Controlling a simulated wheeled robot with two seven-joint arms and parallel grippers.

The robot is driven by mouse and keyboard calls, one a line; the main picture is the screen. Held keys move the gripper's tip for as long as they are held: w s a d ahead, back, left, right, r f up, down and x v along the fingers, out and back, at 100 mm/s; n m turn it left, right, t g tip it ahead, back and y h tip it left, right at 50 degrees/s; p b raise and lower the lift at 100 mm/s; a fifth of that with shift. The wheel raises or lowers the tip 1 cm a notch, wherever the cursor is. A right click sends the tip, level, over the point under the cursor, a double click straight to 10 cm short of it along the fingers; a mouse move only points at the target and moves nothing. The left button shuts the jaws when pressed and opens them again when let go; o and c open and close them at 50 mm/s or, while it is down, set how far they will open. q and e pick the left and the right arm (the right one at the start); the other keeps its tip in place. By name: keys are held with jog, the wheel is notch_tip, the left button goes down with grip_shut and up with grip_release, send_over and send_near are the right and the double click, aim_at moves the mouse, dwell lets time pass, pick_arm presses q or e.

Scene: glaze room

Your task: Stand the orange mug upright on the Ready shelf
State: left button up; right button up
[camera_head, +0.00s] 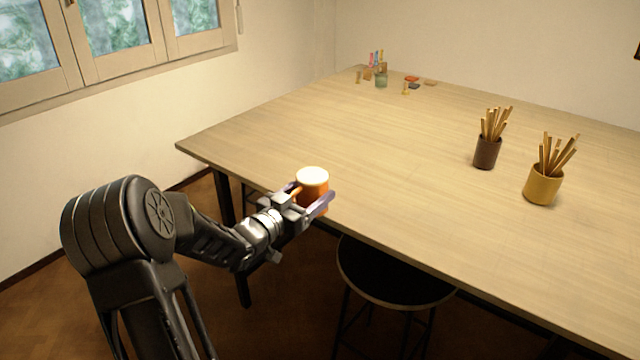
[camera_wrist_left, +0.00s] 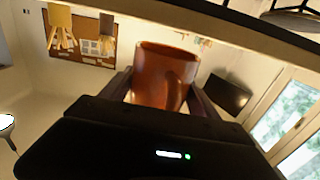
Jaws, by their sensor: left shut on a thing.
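The orange mug (camera_head: 312,194) is in my left gripper (camera_head: 310,199), just off the near left edge of the table. Its pale, bright round end faces up in the head view. In the left wrist view the mug (camera_wrist_left: 163,78) sits between the two fingers (camera_wrist_left: 160,95), with its handle on the right side. That view is inverted, and the mug's rim seems to point towards the floor, so the mug looks upside down; I cannot be certain. My right gripper is not in view. I see no shelf that I can identify as the Ready shelf.
The big wooden table (camera_head: 400,170) is mostly clear. A brown pot (camera_head: 487,153) and a yellow pot (camera_head: 542,186) of sticks stand on its right. Small items (camera_head: 381,80) sit at the far corner. A dark stool (camera_head: 390,272) stands by the near edge.

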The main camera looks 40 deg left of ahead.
pick_arm(q)
jog(key=s, duration=0.6)
jog(key=shift+s+d+p, duration=0.1)
jog(key=shift+s+p, duration=0.2)
jog(key=shift+p, duration=0.1)
jog(key=d+f+m+g+h, duration=0.2)
jog(key=d+f+m+h, duration=0.1)
jog(key=d, duration=0.6)
jog(key=d+f+m+g+h, duration=0.3)
jog(key=d+h, duration=0.4)
jog(key=d, duration=0.3)
jog(key=d+f+m+g+h, duration=0.2)
jog(key=d+f+m+h, duration=0.3)
jog(key=d, duration=0.5)
jog(key=shift+s+f+g, duration=0.3)
jog(key=shift+s+f, duration=0.1)
jog(key=shift+f, duration=0.3)
